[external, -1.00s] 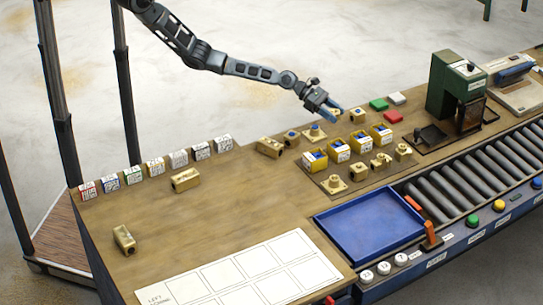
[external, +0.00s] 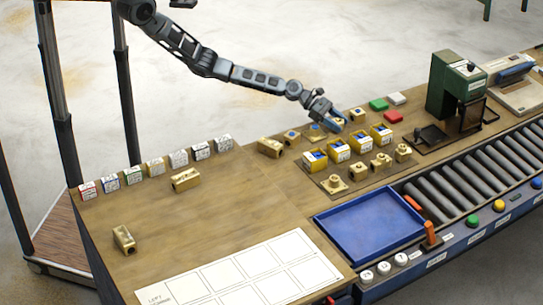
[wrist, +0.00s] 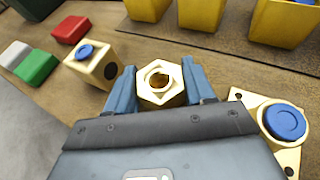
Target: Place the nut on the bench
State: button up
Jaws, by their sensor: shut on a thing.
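A brass hex nut (wrist: 160,83) sits between the two blue fingertips of my gripper (wrist: 160,92) in the wrist view. The fingers are shut on the nut's sides, and its threaded hole faces the camera. In the external view my gripper (external: 332,122) is low over the back part of the wooden bench (external: 250,200), behind the row of yellow bins. The nut is mostly hidden by the fingers there. I cannot tell whether the nut touches the bench.
A brass block with a blue plug (wrist: 92,62) stands left of my gripper in the wrist view, and a brass flange with a blue cap (wrist: 282,125) lies close on the right. Yellow bins (external: 339,151) stand in front. The bench's left middle is largely clear.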

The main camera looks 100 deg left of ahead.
jog(key=shift+f, duration=0.2)
jog(key=o, duration=1.4)
jog(key=shift+c, duration=0.2)
jog(key=shift+r, duration=0.25)
jog(key=shift+s+a+r, duration=0.1)
jog(key=shift+s+r, duration=0.05)
jog(key=shift+s, duration=0.15)
jog(key=p+v, duration=0.4)
jog(key=v, duration=0.7)
jog(key=shift+s, duration=0.2)
